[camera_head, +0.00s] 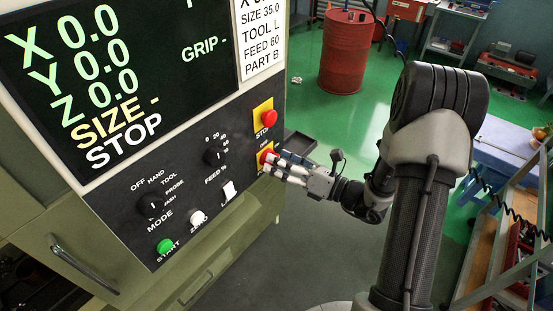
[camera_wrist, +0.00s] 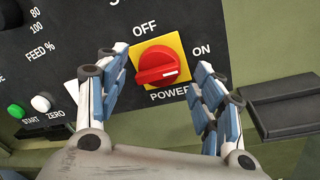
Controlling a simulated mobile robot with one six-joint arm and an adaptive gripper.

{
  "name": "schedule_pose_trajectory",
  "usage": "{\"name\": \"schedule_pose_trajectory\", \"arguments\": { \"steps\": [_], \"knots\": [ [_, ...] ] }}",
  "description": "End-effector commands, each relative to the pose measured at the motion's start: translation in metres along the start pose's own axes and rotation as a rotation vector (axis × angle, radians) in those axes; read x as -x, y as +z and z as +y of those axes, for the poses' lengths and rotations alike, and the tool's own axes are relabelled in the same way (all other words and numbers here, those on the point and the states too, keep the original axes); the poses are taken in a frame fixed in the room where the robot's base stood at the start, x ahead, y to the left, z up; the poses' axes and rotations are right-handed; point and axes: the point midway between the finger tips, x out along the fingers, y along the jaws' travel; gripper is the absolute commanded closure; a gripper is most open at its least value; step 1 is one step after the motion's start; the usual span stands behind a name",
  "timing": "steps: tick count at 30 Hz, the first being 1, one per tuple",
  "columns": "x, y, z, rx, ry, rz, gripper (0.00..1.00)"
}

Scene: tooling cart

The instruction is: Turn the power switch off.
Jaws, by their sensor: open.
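The power switch (camera_wrist: 158,66) is a red rotary knob on a yellow square plate (camera_wrist: 180,48), labelled OFF at its upper left and ON at its right. The white mark on the knob points right, on the ON side. In the head view, the switch (camera_head: 264,156) is partly hidden behind my fingers. My gripper (camera_wrist: 154,62) is open, with one blue-padded finger left of the knob and the other right of it, and gaps show on both sides in the wrist view. In the head view, my gripper (camera_head: 273,162) is at the panel's right edge.
A red stop button (camera_head: 269,117) sits just above the switch. A dark tray (camera_wrist: 288,104) juts out at the right.

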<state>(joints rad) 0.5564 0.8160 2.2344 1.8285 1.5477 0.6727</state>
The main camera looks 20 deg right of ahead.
Motion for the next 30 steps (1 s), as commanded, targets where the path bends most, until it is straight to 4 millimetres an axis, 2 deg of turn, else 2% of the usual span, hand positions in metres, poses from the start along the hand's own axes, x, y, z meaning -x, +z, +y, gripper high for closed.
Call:
{"name": "schedule_pose_trajectory", "arguments": {
  "steps": [5,14,30],
  "knots": [
    [-0.0136,-0.0004,0.0005,0.0,0.0,0.001,0.39],
    [-0.0152,-0.0001,0.0,0.0,-0.001,0.0,0.39],
    [-0.0149,0.0002,-0.0001,0.0,-0.001,-0.001,0.75]
  ]
}}
